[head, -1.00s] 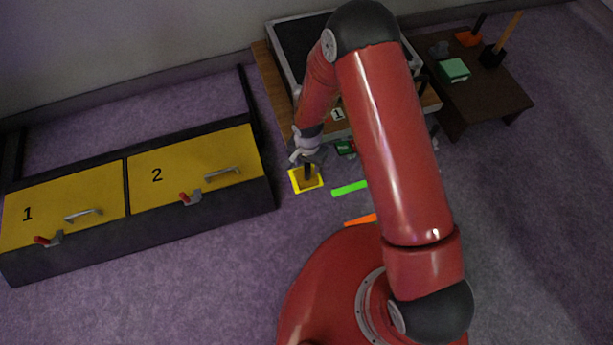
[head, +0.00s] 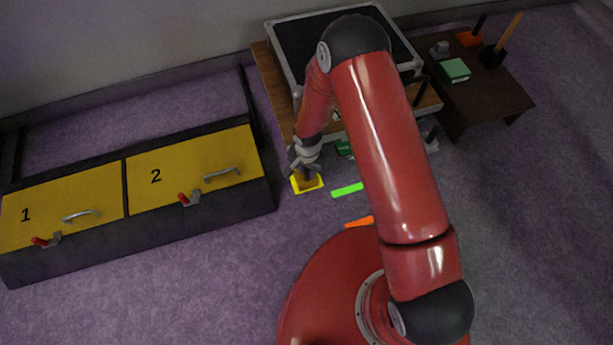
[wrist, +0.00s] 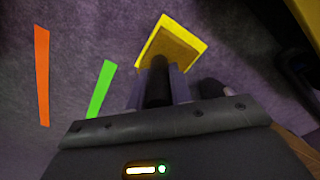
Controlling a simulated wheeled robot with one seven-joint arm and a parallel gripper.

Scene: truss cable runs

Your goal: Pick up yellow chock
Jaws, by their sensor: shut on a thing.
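The yellow chock (head: 309,182) is a small ochre block with an upright black handle, standing in a bright yellow square marked on the floor. In the wrist view the block (wrist: 176,45) sits inside the yellow outline, and its black handle (wrist: 157,88) is between the two fingers. My gripper (head: 306,168) is directly above the block and shut on the handle; it also shows in the wrist view (wrist: 158,80). The gripper covers most of the handle in the head view. I cannot tell whether the block is clear of the floor.
Green (head: 347,190) and orange (head: 359,221) strips lie on the floor to the right. A low cabinet (head: 190,168) with yellow doors stands at left. A wooden table (head: 272,80) with a black-topped case is behind. A dark table (head: 495,95) holding several objects is at right.

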